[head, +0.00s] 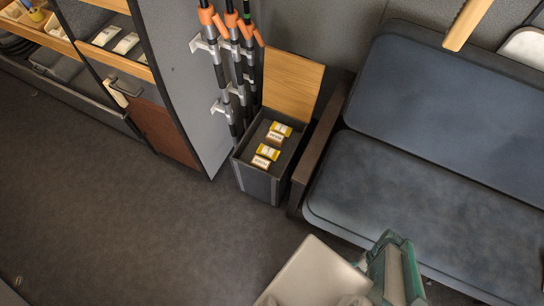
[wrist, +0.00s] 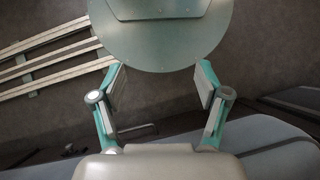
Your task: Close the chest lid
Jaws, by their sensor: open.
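The chest (head: 262,186) is a dark grey box on the floor, left of the sofa's arm. Its wooden lid (head: 290,85) stands open, raised at the back of the box. Inside lie several small yellow-and-white boxes (head: 268,152). My gripper (wrist: 159,88) is open in the wrist view, with its two fingers apart and nothing seen held between them. The chest is not seen in the wrist view. In the head view, pale and teal parts of my arm show at the bottom, right of the chest and apart from it.
A blue-grey sofa (head: 415,205) with a dark armrest (head: 318,145) stands close to the chest's right. Poles with orange ends (head: 207,16) hang on a wall rack behind the chest at left. A shelf cabinet (head: 125,60) stands further left. The floor (head: 130,225) in front is clear.

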